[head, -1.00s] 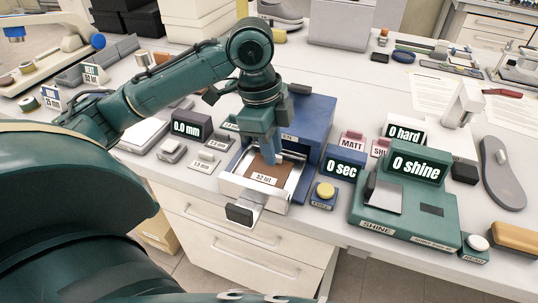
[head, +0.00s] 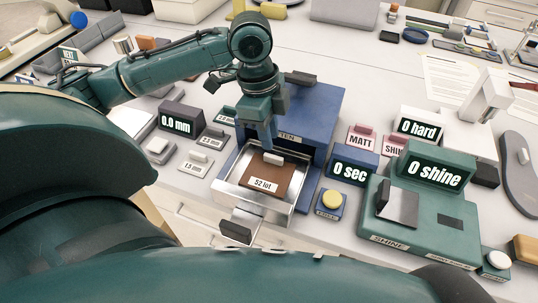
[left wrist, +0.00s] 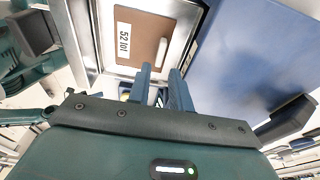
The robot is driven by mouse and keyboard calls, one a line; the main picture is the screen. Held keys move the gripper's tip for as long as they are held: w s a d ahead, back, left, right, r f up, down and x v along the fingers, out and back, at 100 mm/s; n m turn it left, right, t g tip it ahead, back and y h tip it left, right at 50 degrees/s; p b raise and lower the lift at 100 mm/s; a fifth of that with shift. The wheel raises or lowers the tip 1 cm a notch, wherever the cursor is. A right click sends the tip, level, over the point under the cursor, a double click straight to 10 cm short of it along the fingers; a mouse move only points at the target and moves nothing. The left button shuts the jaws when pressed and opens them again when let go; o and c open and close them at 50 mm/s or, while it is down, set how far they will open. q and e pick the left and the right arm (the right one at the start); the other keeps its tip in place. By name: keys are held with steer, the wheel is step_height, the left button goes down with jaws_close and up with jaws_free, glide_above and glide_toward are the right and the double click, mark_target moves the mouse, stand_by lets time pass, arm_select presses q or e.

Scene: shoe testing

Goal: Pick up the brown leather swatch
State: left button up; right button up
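The brown leather swatch (head: 277,183) lies flat in the open metal drawer (head: 233,187) of the blue box (head: 318,108). It has a white "52 lot" label and a pale raised tab (head: 273,158). The swatch also shows in the left wrist view (left wrist: 148,28). My left gripper (head: 271,143) points down just above the tab. In the left wrist view its two fingers (left wrist: 161,85) are apart, with the tab lined up beyond the gap between them. I cannot tell whether they touch it. My right gripper is not in view.
The green shine tester (head: 415,215) and the "0 sec" display (head: 350,170) with a yellow button (head: 332,199) stand right of the drawer. Small labelled weights (head: 197,162) and the "0.0 mm" display (head: 178,122) stand left. The drawer's dark handle (head: 236,232) juts past the bench front.

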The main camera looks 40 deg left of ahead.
mark_target(273, 156)
arm_select(q)
steer(key=shift+w+d+f, duration=0.1)
steer(key=shift+d+f, duration=0.1)
steer(key=shift+f, duration=1.3)
steer(key=shift+d+f, duration=0.15)
steer(key=shift+f, duration=1.35)
steer(key=shift+c, duration=0.4)
jaws_close()
